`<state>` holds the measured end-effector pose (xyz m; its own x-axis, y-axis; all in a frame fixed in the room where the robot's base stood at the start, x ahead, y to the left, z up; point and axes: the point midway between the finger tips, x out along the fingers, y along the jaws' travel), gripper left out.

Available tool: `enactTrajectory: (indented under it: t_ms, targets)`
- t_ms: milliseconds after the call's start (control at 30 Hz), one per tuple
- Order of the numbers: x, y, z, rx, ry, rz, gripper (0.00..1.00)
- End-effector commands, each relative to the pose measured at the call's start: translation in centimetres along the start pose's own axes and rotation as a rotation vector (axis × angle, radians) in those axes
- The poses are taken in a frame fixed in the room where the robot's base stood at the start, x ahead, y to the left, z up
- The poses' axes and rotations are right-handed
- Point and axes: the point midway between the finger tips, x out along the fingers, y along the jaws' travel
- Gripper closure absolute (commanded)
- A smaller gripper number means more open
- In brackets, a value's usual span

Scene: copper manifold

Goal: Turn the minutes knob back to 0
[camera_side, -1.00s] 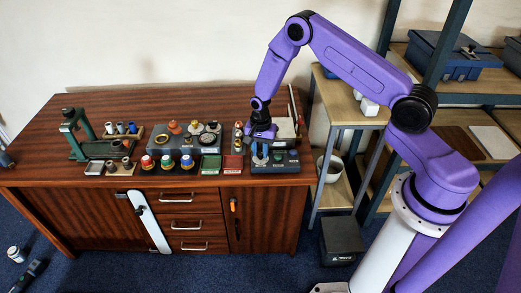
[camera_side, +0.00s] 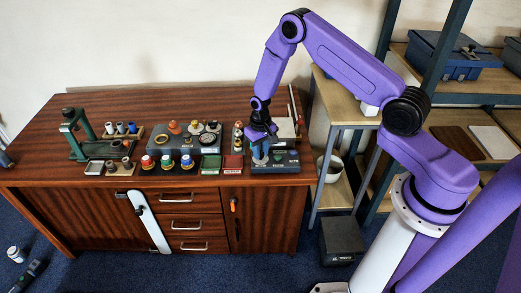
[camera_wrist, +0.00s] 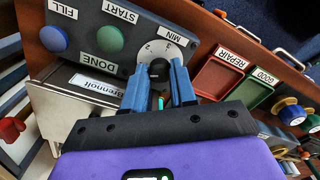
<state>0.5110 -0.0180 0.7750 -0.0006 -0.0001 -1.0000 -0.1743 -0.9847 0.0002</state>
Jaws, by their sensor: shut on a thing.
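The minutes knob (camera_wrist: 157,70) sits under the MIN label on a dark control panel (camera_wrist: 75,40), seen in the wrist view. In the side view my gripper (camera_side: 260,158) reaches down onto the control box (camera_side: 285,162) at the right end of the bench.
A red REPAIR tray (camera_wrist: 216,78) and a green GOOD tray (camera_wrist: 247,92) are close on the other side. A box labelled Brennolt (camera_wrist: 75,100) stands beside the gripper. Coloured knobs (camera_side: 167,161) stand further left.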

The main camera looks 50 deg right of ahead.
Motion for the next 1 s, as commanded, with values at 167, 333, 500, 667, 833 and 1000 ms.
enactTrajectory:
  t_ms: [167, 333, 500, 667, 833, 1000]
  targets:
    - [-0.08, -0.03, -0.08, -0.167, 0.002, 0.0, 1.0]
    - [-0.08, -0.01, -0.1, -0.327, 0.003, 0.0, 1.0]
    - [-0.09, -0.04, -0.11, -0.49, 0.003, 0.0, 1.0]
    - [-0.09, -0.04, -0.12, -0.641, 0.003, 0.0, 1.0]
    - [-0.1, -0.05, -0.12, -0.798, 0.004, 0.001, 1.0]
    - [-0.1, -0.05, -0.13, -0.937, 0.004, 0.001, 1.0]
